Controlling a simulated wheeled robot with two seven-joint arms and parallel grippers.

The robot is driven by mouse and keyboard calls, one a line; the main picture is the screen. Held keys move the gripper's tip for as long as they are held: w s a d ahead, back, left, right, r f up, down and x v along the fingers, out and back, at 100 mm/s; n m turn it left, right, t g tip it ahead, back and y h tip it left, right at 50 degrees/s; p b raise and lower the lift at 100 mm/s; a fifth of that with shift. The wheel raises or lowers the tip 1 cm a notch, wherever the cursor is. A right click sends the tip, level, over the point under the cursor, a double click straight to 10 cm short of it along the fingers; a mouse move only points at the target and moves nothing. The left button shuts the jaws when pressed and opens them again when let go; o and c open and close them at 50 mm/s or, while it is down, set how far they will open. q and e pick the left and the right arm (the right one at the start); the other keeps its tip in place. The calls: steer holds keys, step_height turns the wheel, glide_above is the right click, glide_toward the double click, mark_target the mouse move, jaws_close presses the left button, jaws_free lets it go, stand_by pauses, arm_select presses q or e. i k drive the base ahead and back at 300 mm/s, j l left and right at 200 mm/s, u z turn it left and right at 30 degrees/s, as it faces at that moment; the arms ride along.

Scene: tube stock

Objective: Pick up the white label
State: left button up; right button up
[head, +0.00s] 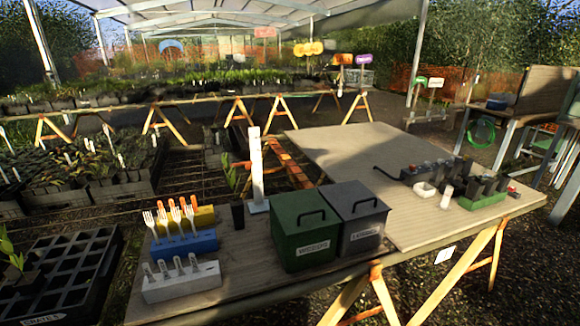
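A small white square label (445,254) shows just below the front edge of the wooden table (400,160), against the dark ground. I cannot tell whether it lies on the ground or hangs by the table. Other white pieces stand on the table: several upright white tags in a white block (182,287) and several white forks in a blue block (186,243) at the front left. Neither of my grippers is in view.
A green lidded box (302,228) and a grey lidded box (357,220) stand at the front middle. A tall white post (256,165) and a dark potted plant (237,212) are behind. A green tray (480,199) with dark pots is right. Table trestles (460,268) stand near the label.

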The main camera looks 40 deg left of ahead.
mark_target(176, 259)
steer(key=j+u, duration=0.1)
steer(key=u, duration=1.4)
